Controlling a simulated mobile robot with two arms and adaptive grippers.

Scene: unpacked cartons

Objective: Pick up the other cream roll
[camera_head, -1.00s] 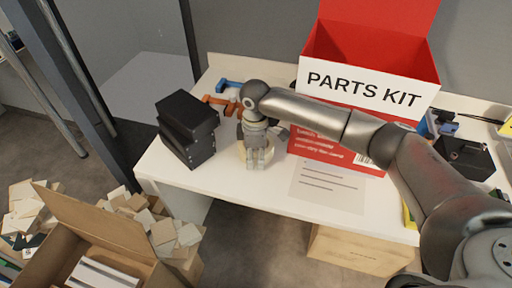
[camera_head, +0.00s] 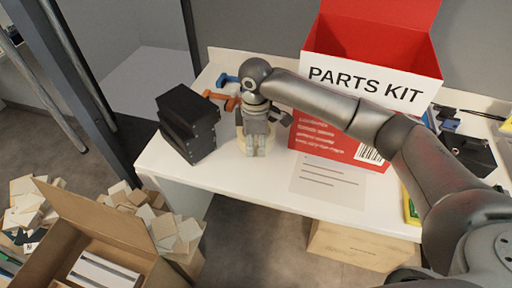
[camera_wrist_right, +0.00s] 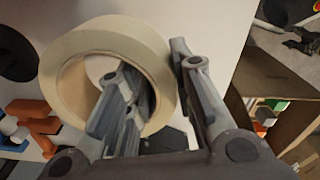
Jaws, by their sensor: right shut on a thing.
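A cream roll (camera_head: 241,142), a wide ring like tape, is at the table's left part, mostly hidden behind my right gripper (camera_head: 254,150) in the head view. In the right wrist view the roll (camera_wrist_right: 72,62) shows large. One finger of my right gripper (camera_wrist_right: 152,78) is inside its hole and the other is outside, shut on the ring's wall. I cannot tell clearly whether the roll still touches the table. My left gripper is not in view.
Black boxes (camera_head: 188,122) are stacked left of the roll. Orange (camera_head: 218,98) and blue (camera_head: 228,80) parts lie behind. The red parts kit box (camera_head: 330,140) stands right, a paper sheet (camera_head: 328,186) before it. An open carton (camera_head: 105,225) is on the floor.

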